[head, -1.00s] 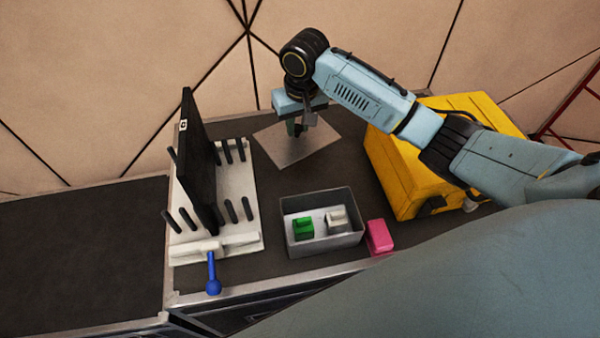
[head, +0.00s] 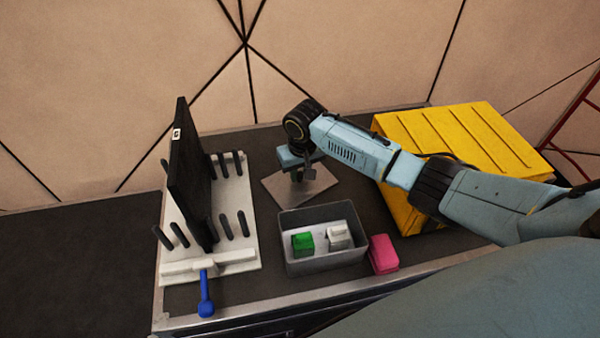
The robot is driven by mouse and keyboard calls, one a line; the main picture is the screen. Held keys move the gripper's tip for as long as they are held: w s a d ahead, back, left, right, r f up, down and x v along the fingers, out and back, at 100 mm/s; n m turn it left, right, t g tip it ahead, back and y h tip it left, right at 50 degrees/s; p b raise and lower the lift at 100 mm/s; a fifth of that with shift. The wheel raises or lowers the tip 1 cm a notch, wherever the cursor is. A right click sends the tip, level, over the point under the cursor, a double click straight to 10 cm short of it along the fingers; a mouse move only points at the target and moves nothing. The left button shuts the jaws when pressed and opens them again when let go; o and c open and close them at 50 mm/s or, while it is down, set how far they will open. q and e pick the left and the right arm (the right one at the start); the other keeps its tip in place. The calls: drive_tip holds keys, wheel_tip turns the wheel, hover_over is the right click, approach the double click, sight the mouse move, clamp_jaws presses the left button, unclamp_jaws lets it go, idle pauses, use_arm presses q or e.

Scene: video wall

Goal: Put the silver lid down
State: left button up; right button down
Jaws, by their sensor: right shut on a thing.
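The silver lid (head: 318,187) is a flat grey square plate behind the open grey box. My right gripper (head: 297,177) points down over the lid's middle and is shut on it, though its fingertips are mostly hidden by the wrist. The lid looks level and low over the dark worktop; I cannot tell whether it touches the surface. The grey box (head: 325,265) stands in front of the lid and holds a green block (head: 303,243) and a white block (head: 339,236). My left gripper is out of view.
A white rack (head: 236,207) with dark pegs holds an upright black panel (head: 188,165) at left. A blue-handled tool (head: 206,295) lies at its front. A pink block (head: 383,254) sits right of the box. A yellow case (head: 455,135) stands at right. Dark worktop (head: 262,160) is bare behind the lid.

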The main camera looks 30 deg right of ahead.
sight(302, 185)
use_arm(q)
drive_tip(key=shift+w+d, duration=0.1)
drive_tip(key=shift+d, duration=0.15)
use_arm(e)
drive_tip(key=c, duration=1.2)
unclamp_jaws()
drive_tip(key=shift+c, duration=0.2)
drive_tip(key=shift+r, duration=0.3)
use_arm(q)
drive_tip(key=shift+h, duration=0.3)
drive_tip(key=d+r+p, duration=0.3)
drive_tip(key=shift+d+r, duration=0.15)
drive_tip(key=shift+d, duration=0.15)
use_arm(e)
wheel_tip(302, 185, up, 12)
drive_tip(key=s, duration=0.1)
drive_tip(key=shift+s+f, duration=0.2)
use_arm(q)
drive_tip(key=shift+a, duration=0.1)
use_arm(e)
drive_tip(key=shift+a, duration=0.1)
